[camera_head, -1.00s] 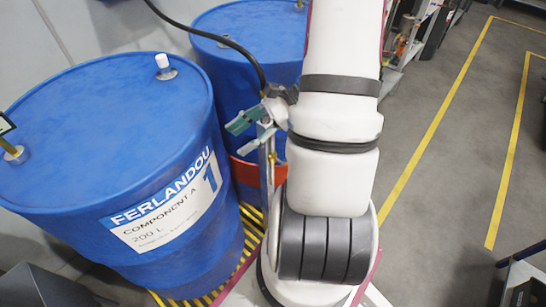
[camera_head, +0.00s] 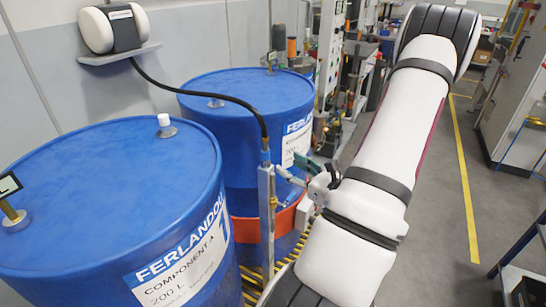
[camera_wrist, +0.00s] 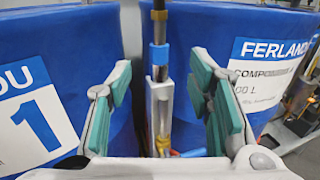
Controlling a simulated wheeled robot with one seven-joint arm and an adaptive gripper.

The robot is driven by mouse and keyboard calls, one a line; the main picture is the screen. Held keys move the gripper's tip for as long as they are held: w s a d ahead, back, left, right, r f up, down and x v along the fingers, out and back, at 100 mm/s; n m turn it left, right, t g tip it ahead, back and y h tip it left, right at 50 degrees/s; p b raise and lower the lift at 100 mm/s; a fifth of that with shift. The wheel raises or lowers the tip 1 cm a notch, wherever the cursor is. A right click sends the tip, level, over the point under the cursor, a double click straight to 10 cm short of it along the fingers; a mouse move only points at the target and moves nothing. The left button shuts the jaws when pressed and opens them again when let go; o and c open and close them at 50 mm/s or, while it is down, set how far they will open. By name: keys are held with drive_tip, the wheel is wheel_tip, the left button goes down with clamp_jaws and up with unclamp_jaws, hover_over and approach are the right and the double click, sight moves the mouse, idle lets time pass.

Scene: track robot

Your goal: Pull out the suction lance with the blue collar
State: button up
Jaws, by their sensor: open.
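The suction lance shows as a dark rod with a blue collar (camera_head: 265,156), upright in a grey metal holder (camera_head: 266,215) in front of the rear drum. A black hose leaves its top. In the wrist view the blue collar (camera_wrist: 159,56) is in the middle, above the pale holder (camera_wrist: 160,105). My gripper (camera_head: 298,173) is open and empty, just right of the lance in the head view. In the wrist view its green-padded fingers (camera_wrist: 160,72) stand apart, one on each side of the lance in the picture. I see no contact; the remaining depth is unclear.
A blue drum labelled Component A (camera_head: 95,205) stands front left, a second blue drum (camera_head: 235,125) behind. The black hose (camera_head: 205,97) arches over them to a white unit (camera_head: 110,29) on a wall shelf. An orange band (camera_head: 245,229) circles the rear drum.

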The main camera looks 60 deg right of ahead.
sight(269, 153)
drive_tip(key=x, duration=1)
drive_tip(key=shift+w, duration=0.35)
clamp_jaws()
